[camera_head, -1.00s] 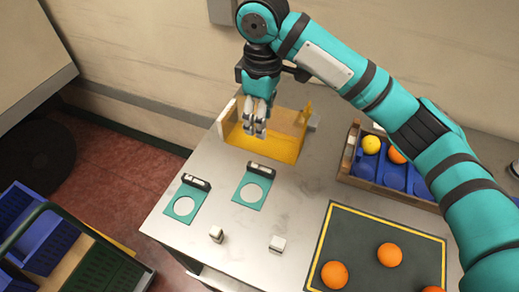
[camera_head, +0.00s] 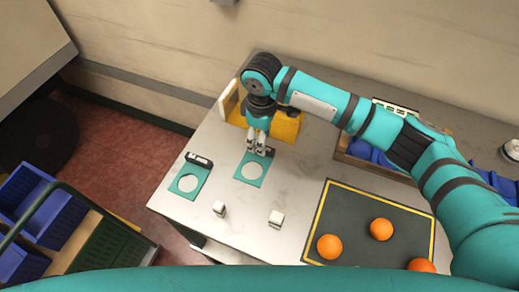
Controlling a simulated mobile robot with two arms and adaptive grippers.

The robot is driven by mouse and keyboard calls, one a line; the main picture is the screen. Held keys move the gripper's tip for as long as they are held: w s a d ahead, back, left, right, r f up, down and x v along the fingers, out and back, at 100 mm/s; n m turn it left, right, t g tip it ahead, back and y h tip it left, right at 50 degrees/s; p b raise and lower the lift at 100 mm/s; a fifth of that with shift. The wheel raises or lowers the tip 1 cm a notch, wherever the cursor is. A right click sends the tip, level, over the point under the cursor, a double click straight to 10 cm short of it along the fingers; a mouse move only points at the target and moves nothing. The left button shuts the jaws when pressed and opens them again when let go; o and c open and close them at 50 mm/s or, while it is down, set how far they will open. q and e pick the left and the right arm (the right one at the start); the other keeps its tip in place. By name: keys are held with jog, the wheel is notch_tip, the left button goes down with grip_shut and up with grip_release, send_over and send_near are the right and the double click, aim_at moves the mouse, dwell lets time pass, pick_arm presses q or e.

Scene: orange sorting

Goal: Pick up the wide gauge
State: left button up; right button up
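Two flat teal gauges with round holes and dark-and-white handles lie on the grey table. The hole of the right gauge (camera_head: 242,176) looks slightly larger than that of the left gauge (camera_head: 178,193), so the right one seems to be the wide gauge. My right gripper (camera_head: 259,151) points down at the handle of the right gauge. Its fingers partly cover that handle, and I cannot tell whether they have closed on it. My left gripper is out of view.
A yellow bin (camera_head: 287,128) stands just behind the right gripper. Two small white blocks (camera_head: 219,208) (camera_head: 276,218) are near the front edge. Oranges (camera_head: 381,229) lie on a dark yellow-bordered mat (camera_head: 345,207). A crate with blue compartments (camera_head: 360,151) is partly behind my arm.

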jog(key=shift+f, duration=1.45)
grip_shut()
